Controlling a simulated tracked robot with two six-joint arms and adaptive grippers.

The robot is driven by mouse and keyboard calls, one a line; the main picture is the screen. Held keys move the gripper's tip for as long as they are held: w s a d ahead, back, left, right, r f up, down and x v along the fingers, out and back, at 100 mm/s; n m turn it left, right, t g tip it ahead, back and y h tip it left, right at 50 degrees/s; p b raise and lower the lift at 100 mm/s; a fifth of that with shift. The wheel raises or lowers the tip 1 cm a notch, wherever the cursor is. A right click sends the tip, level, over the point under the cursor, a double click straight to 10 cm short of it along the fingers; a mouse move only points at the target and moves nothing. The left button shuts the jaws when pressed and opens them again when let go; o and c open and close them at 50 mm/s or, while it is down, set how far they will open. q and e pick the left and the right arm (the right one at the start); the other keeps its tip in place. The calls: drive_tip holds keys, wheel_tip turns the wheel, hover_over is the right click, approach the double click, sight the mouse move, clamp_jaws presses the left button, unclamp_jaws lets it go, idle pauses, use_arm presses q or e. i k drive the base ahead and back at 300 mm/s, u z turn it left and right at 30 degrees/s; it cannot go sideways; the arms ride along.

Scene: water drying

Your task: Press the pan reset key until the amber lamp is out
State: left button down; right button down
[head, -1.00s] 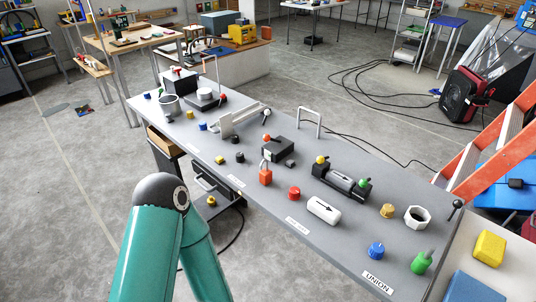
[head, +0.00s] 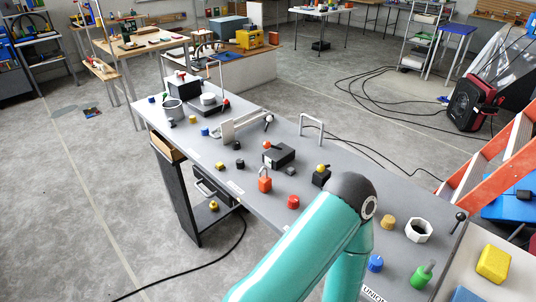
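The long grey bench (head: 345,160) carries many small knobs, valves and fittings. At its far left end are a black box (head: 184,86) with a red part, a metal cup (head: 172,109) and a dark device with a white round top (head: 208,99). A small yellow knob (head: 220,167) sits near the front edge. I cannot tell which part is the pan reset key or the amber lamp, or whether any lamp is lit. One of my teal arms rises from the bottom and bends over the bench's middle right, hiding some fittings. Neither gripper is in view.
A red padlock-like piece (head: 265,184), a red knob (head: 293,202), a white hex ring (head: 419,229) and a green-topped fitting (head: 422,276) stand on the bench. An orange ladder (head: 500,160) stands at the right. Cables lie on the floor behind the bench.

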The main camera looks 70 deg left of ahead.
sight(219, 165)
drive_tip(key=z, duration=0.35)
drive_tip(key=k, duration=1.75)
drive_tip(key=u, duration=1.1)
drive_tip(key=i, duration=1)
drive_tip(key=u, duration=0.05)
